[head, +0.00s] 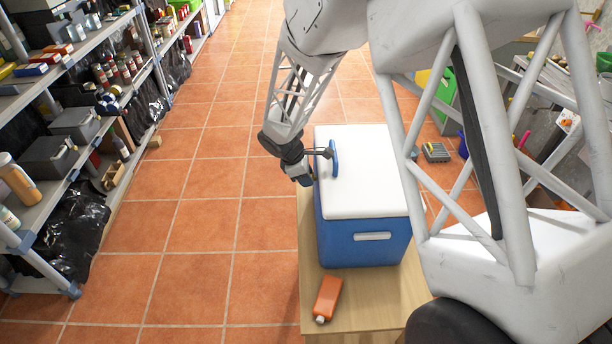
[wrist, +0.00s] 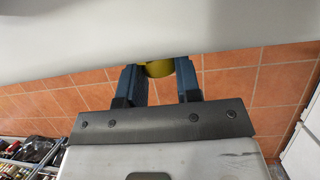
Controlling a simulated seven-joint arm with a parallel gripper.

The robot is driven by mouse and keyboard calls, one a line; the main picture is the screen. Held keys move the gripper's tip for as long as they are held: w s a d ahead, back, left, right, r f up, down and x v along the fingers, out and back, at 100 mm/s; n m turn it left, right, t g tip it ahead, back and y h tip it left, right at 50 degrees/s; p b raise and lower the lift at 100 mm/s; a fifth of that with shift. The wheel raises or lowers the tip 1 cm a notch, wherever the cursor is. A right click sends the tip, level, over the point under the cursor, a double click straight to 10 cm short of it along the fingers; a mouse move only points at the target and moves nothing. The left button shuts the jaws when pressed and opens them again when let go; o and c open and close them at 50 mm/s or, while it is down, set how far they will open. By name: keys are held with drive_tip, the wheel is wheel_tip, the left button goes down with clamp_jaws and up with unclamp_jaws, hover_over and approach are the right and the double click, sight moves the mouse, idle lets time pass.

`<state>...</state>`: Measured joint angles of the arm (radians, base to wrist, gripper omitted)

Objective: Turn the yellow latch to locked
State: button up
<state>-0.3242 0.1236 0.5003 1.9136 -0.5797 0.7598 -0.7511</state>
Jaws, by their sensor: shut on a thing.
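A blue cooler (head: 360,240) with a white lid (head: 375,170) stands on a wooden table. My gripper (head: 303,176) is at the cooler's left side, just below the lid edge. In the wrist view, my gripper's two blue fingers (wrist: 160,84) are shut on the yellow latch (wrist: 159,68). The latch sits between the fingertips, and its upper part is hidden by the white lid edge in the foreground. The latch does not show in the head view, so its turned position cannot be told.
An orange bottle (head: 328,295) lies on the wooden table (head: 360,310) in front of the cooler. A blue upright piece (head: 334,158) shows at the lid's left edge. Loaded shelves (head: 95,130) line the left. The tiled floor (head: 200,220) between is clear.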

idle(0.3)
drive_tip(key=o, duration=0.9)
drive_tip(key=shift+r, duration=0.1)
drive_tip(key=v, duration=0.7)
drive_tip(key=shift+r, duration=0.3)
drive_tip(key=shift+s+a, duration=0.1)
